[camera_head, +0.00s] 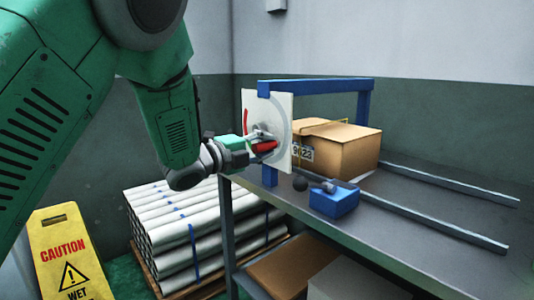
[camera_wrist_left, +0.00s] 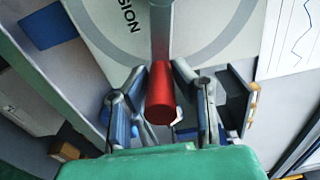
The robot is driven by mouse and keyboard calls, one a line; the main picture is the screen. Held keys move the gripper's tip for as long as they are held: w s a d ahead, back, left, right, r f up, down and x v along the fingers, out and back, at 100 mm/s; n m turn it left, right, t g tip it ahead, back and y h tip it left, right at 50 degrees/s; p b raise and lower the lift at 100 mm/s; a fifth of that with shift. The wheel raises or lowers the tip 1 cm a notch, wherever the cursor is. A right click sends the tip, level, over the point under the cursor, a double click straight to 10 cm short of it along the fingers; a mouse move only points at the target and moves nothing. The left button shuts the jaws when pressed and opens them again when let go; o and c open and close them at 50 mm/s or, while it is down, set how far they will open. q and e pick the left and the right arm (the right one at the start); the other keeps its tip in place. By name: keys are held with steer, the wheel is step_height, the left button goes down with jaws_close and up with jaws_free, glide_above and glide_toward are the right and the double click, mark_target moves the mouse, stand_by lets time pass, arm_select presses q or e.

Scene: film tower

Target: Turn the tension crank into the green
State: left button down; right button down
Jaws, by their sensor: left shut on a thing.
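The tension crank's red handle (camera_wrist_left: 160,95) sits between the fingers of my left gripper (camera_wrist_left: 160,105), which is shut on it. Its grey arm (camera_wrist_left: 161,35) runs up over the white dial plate (camera_wrist_left: 110,25), where part of the word "TENSION" shows. In the head view my left gripper (camera_head: 250,148) is at the dial plate (camera_head: 283,106), with the red handle (camera_head: 264,147) showing at its fingers. A red arc shows on the plate's left side. The green zone and the pointer cannot be made out. My right gripper is not in view.
The plate stands by a blue frame (camera_head: 320,85) on a grey table (camera_head: 420,237). A cardboard box (camera_head: 345,150), a blue block with a black knob (camera_head: 334,201) and two rails are behind and right of it.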

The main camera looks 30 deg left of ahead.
arm_select(q)
steer(key=shift+f+m+b, duration=0.4)
steer(key=shift+f, duration=0.05)
stand_by(0.3)
steer(key=c, duration=1.4)
jaws_free()
steer(key=shift+o, duration=0.2)
steer(key=shift+s+r, duration=0.1)
steer(key=shift+a, duration=0.1)
steer(key=v, duration=1.2)
